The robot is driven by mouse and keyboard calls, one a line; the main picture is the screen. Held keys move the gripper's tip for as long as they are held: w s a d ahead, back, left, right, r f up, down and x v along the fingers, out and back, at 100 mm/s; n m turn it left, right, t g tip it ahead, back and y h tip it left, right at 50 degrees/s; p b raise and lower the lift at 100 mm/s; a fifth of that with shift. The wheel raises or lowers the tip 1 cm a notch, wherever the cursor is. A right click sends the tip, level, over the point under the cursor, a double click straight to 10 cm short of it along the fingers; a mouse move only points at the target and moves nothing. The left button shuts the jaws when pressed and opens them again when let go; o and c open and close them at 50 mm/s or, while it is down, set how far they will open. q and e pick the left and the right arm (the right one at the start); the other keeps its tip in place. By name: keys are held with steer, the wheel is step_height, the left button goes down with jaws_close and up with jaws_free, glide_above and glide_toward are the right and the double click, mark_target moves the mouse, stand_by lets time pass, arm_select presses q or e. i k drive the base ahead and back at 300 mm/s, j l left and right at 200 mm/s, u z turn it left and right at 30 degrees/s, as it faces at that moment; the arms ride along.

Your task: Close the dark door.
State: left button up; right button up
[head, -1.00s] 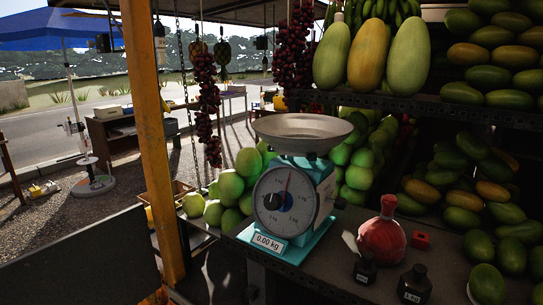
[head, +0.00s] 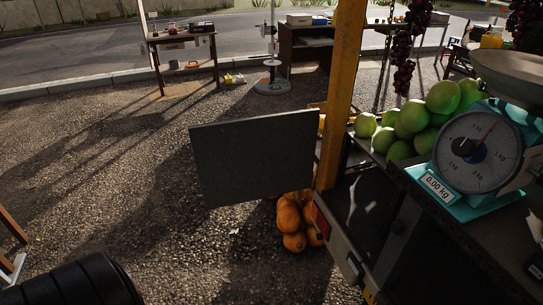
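The dark door (head: 253,160) is a flat, dark grey rectangular panel in the middle of the head view. It stands upright, swung out to the left of the yellow post (head: 341,95), with its right edge by the post. The gravel shows below and left of it, so it stands open, away from the truck. A dark rounded part at the bottom left looks like my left arm, well short of the door. Neither gripper's fingers show.
Orange pumpkins (head: 293,222) lie on the gravel under the door's right end. The truck counter with a teal scale (head: 474,155) and green fruit (head: 412,128) is at right. A wooden table (head: 182,50) stands behind.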

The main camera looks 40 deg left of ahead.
mark_target(238, 161)
steer(key=j+z, duration=0.3)
steer(key=z, duration=0.15)
steer(key=j+z, duration=0.55)
steer(key=j, duration=0.3)
steer(key=k+j+z, duration=0.1)
steer(key=j, duration=0.25)
steer(key=k+j+z, duration=0.1)
steer(key=j, duration=0.3)
steer(key=k+j+z, duration=0.1)
steer(key=j, duration=0.25)
steer(key=k+j+z, duration=0.15)
steer(key=j, duration=0.25)
steer(key=k+j+z, duration=0.1)
steer(key=j, duration=0.25)
steer(key=k+j, duration=0.15)
steer(key=j, duration=0.25)
steer(key=k+j, duration=0.15)
steer(key=j, duration=0.2)
steer(key=k+j, duration=0.2)
steer(key=j, duration=0.2)
steer(key=k+j, duration=0.15)
steer(key=j, duration=0.25)
steer(key=k+j+z, duration=0.1)
steer(key=j, duration=0.25)
steer(key=k+j, duration=0.2)
steer(key=j, duration=0.2)
